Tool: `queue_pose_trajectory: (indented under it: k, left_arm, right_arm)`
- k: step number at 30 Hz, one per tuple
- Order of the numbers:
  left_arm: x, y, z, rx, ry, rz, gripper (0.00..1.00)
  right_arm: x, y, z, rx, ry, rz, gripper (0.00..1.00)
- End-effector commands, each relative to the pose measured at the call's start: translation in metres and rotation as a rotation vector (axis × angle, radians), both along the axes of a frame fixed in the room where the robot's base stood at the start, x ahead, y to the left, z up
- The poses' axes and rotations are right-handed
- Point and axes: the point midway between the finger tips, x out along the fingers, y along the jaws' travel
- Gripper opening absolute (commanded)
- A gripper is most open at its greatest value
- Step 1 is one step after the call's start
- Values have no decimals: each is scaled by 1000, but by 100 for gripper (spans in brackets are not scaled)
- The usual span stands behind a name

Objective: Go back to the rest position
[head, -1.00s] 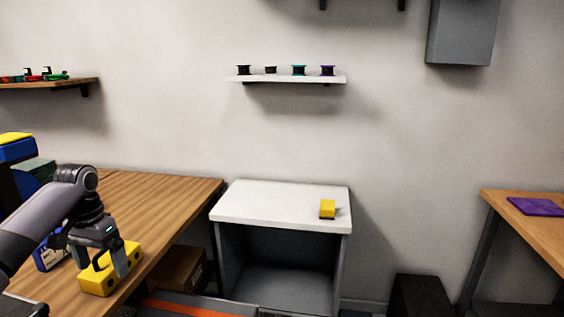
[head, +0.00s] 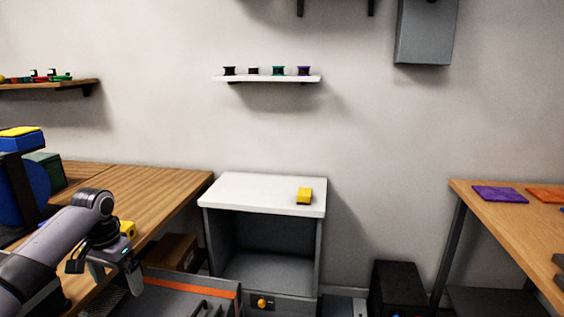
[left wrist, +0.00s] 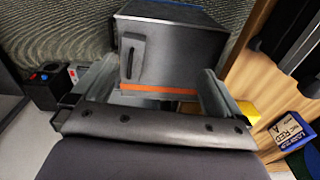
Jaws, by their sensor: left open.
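My left gripper (head: 116,282) is open and empty, past the edge of the left wooden table. In the left wrist view its two fingers stand wide apart with nothing held between them (left wrist: 160,88). A yellow case (head: 128,229) sits on the left wooden table (head: 165,190), behind the gripper and partly hidden by my arm. Part of it also shows in the left wrist view (left wrist: 246,111), beside the right finger. My right gripper is not in view.
A grey case with an orange stripe (head: 195,284) lies low in front. A right wooden table (head: 475,217) holds a purple mat (head: 500,194) and an orange one (head: 546,195).

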Motion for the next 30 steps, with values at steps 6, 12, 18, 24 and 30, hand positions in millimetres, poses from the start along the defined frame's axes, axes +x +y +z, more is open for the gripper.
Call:
queue_pose_trajectory:
  k: [6,12,18,24,30]
  left_arm:
    - [-7,-49,-84,5,-89,-99,100]
    - [-32,-103,-156,-35,-210,-180,100]
    - [-71,-154,-206,-100,-345,-219,100]
    - [-120,-192,-233,-166,-484,-212,100]
    - [-173,-214,-239,-211,-627,-170,100]
  right_arm:
    - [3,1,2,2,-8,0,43]
    - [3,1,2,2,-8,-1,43]
    - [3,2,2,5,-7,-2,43]
    - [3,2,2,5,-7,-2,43]
    - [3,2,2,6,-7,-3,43]
